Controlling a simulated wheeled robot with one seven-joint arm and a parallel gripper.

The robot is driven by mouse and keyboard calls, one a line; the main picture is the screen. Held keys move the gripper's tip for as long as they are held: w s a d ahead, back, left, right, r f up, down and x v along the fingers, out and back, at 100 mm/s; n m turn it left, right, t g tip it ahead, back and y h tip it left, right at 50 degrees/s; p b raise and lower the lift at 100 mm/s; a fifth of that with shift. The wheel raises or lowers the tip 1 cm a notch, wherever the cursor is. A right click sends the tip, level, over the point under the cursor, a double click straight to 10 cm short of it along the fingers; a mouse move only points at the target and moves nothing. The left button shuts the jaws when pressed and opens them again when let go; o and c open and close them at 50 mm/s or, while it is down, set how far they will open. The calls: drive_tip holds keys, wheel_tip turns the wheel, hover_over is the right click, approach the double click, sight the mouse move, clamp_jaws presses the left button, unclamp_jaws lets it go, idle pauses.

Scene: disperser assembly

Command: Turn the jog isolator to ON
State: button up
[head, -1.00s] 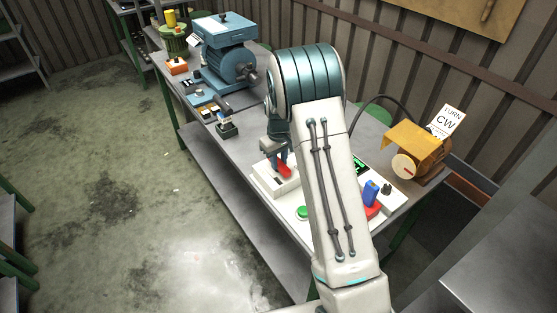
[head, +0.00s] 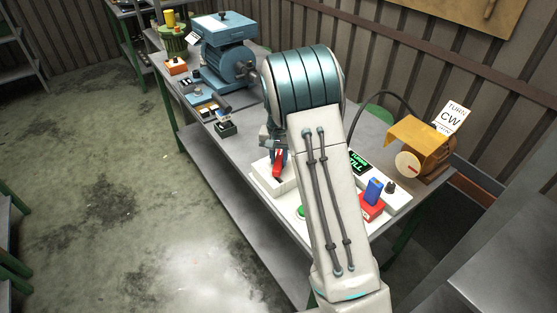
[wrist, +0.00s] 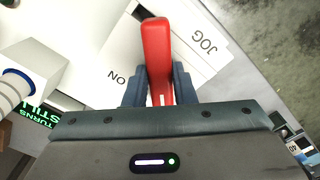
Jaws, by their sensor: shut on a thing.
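The jog isolator's red handle (wrist: 157,45) stands between the two fingers of my gripper (wrist: 158,85) in the wrist view. My gripper is shut on this handle. A white plate (wrist: 190,50) under the handle bears the word JOG on the right and ON on the left. Another marking near the handle's far end is partly hidden. In the head view the red handle (head: 277,166) shows below my gripper (head: 272,145), on a white box (head: 264,183) at the bench's front edge. My arm hides part of the box.
A green button (head: 300,211), a red block with a blue part (head: 373,196) and a green-lit display (head: 358,162) sit close by on the white panel. An orange-yellow machine (head: 420,152) stands right, a blue machine (head: 228,60) at the back left.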

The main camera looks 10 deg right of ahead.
sight(279, 159)
drive_tip(key=m, duration=0.4)
drive_tip(key=shift+m, duration=0.3)
drive_tip(key=m, duration=0.4)
drive_tip(key=shift+m, duration=0.3)
drive_tip(key=o, duration=1)
drive_tip(key=shift+r, duration=0.1)
wheel_tip(279, 159, up, 14)
drive_tip(key=shift+f+b, duration=0.15)
drive_tip(key=shift+b, duration=0.8)
